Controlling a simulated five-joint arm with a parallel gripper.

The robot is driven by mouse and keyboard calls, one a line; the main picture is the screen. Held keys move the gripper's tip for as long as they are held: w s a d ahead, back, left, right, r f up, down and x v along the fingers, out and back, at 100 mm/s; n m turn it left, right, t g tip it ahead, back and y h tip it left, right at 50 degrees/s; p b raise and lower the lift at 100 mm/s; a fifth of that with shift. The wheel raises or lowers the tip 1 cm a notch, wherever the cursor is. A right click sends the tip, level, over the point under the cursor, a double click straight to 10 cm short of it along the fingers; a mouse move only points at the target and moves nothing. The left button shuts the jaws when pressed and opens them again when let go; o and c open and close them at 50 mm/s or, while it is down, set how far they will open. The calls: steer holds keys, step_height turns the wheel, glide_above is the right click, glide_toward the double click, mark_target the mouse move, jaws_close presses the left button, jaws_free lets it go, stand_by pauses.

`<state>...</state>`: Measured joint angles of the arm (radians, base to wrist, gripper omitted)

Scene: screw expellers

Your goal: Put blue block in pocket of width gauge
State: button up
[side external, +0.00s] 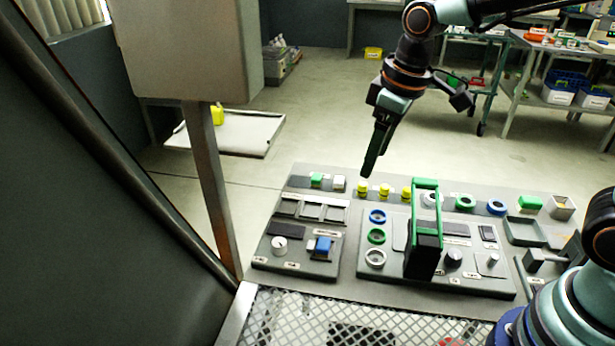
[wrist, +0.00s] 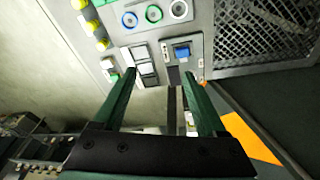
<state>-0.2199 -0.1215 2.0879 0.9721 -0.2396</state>
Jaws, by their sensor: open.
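The blue block (side external: 323,247) sits on a dark fixture on the left panel; it also shows in the wrist view (wrist: 182,54). Behind it is a grey frame with three side-by-side pockets (side external: 312,208), which looks like the width gauge; in the wrist view its pale pockets (wrist: 146,68) lie between my fingertips and the rings. My gripper (side external: 366,173) is raised above the board's back edge, behind and to the right of the blue block. In the wrist view its two green fingers (wrist: 158,78) are spread apart with nothing between them.
A green block (side external: 317,180) and a white block (side external: 339,182) stand behind the pockets. Several yellow knobs (side external: 384,191) line the back. Coloured rings (side external: 376,236) and a tall green-and-black handle (side external: 424,230) stand to the right. A grey post (side external: 212,185) rises at the left.

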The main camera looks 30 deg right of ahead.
steer(key=s+d+r+m+t, duration=0.3)
steer(key=s+d+m, duration=0.2)
steer(key=s+d, duration=0.2)
steer(key=shift+d+h, duration=0.3)
steer(key=shift+d, duration=0.15)
steer(key=shift+r, duration=0.1)
stand_by(0.7)
